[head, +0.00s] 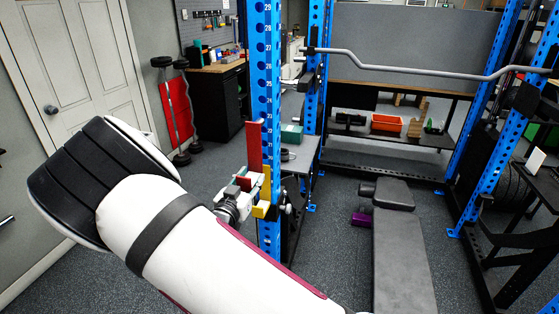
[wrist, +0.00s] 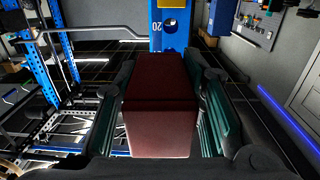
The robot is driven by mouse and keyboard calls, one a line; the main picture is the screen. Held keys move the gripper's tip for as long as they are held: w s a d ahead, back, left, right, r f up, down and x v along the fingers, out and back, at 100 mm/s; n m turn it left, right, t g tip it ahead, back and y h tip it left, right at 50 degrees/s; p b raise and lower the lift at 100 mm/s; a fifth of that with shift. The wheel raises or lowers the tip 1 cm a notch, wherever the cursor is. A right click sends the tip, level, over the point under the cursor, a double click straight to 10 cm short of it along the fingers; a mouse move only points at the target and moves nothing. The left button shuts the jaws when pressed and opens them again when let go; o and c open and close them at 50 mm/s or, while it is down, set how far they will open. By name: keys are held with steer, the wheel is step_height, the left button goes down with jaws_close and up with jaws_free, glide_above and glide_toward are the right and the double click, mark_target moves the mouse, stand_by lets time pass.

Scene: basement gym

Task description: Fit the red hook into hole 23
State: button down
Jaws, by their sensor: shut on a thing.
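The red hook (head: 254,143) stands upright in front of the near blue upright (head: 265,60), its tall red plate overlapping the upright's left edge. My gripper (head: 254,187) is shut on the hook's lower part. In the wrist view the hook's dark red body (wrist: 160,110) fills the space between both jaws, and the upright (wrist: 172,35) is just beyond it, with the number 20 readable. In the head view, numbers run up the upright to 29. Hole 23 is too small to make out clearly near the hook's top. I cannot tell whether the hook touches the upright.
A yellow piece (head: 265,208) shows at the upright beside my gripper, partly hidden. A grey bar (head: 420,72) spans the rack behind. A padded bench (head: 402,250) stands to the right, with a purple block (head: 361,219) beside it. A small grey table (head: 300,155) is behind the upright.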

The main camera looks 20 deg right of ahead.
mark_target(251, 173)
steer(key=shift+s+a+f+y, duration=0.15)
steer(key=shift+s+a, duration=0.25)
steer(key=shift+a, duration=0.3)
steer(key=shift+s+a+f+y, duration=0.15)
steer(key=shift+s+a, duration=0.25)
steer(key=shift+a, duration=0.25)
steer(key=shift+p, duration=0.35)
steer(key=shift+r, duration=0.1)
steer(key=shift+b+x, duration=0.9)
steer(key=shift+x, duration=2.35)
steer(key=shift+r, duration=0.1)
